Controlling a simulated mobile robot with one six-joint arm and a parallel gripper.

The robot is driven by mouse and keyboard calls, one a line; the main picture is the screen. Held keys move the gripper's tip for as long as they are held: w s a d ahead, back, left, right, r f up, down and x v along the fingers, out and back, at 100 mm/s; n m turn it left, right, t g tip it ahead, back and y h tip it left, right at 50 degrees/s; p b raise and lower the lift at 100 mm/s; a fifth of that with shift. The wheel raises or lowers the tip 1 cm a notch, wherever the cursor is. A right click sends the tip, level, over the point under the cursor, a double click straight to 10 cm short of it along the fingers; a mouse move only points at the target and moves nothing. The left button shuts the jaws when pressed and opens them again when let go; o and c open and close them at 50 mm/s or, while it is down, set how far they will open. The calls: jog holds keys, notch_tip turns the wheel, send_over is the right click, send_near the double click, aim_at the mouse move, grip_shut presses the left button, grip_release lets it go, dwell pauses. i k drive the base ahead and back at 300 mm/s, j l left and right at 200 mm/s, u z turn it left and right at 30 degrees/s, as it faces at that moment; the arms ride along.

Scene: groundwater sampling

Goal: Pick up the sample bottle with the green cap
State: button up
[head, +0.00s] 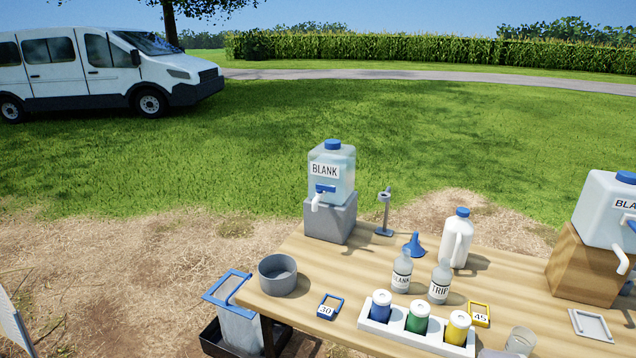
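A white rack (372,325) stands near the front edge of the wooden table and holds three short cylinders with pale round tops. The middle cylinder is green (417,318), between a blue one (380,306) on its left and a yellow one (457,328) on its right. I cannot tell whether the green part is a cap or a body. Two clear bottles with grey caps stand just behind the rack, one labelled BLANK (402,272) and one labelled TRIP (440,282). No bottle with a plainly green cap shows. My gripper is not in view.
The table (330,278) also carries BLANK water containers (331,175) (606,208), a white jug (457,240), a blue funnel (413,245), a grey bowl (278,275), number tags (330,306) (480,314) and a clear cup (521,341). A bin (240,325) stands left of the table.

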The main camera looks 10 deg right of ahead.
aim_at(403, 268)
jog(key=i, duration=1.25)
jog(key=j+u, duration=0.05)
jog(key=j, duration=0.05)
